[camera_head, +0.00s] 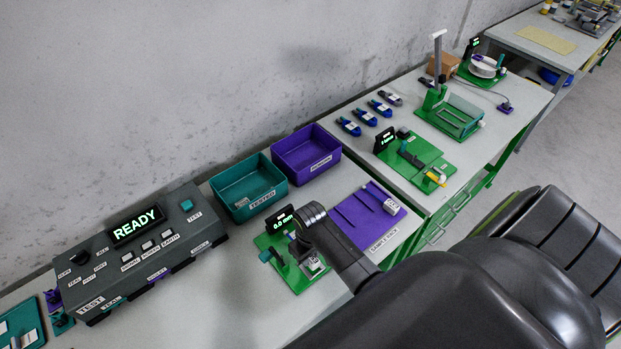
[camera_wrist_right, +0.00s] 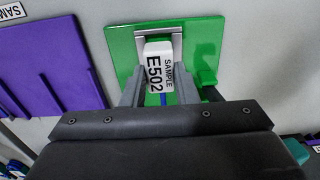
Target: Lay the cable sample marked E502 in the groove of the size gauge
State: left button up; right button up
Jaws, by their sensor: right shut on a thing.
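The cable sample is gripped over the size gauge. Its white tag reading SAMPLE E502 (camera_wrist_right: 158,66) faces the right wrist camera, with a bit of blue cable (camera_wrist_right: 163,99) below it. My right gripper (camera_wrist_right: 160,92) is shut on the sample, a finger on each side. The size gauge is a green plate (camera_wrist_right: 122,45) with a grey bracket at the tag's far end; I cannot tell whether the sample touches the groove. In the head view the gauge (camera_head: 266,242) has a 0.0 mm display, and my right arm hides part of it. My left gripper is not in view.
The purple sample rack (camera_head: 350,226) beside the gauge holds another white-tagged sample (camera_head: 391,206). A teal TESTED bin (camera_head: 246,190) and a purple bin (camera_head: 305,156) stand behind. A dark tester reading READY (camera_head: 140,250) is at left. Bare table lies in front of it.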

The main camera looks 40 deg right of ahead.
jog(key=shift+f+b, duration=0.65)
jog(key=shift+f, duration=0.85)
dwell(0.8)
jog(key=o, duration=1.1)
jog(key=shift+r, duration=0.1)
jog(key=shift+r+p, duration=0.75)
jog(key=shift+r, duration=3.15)
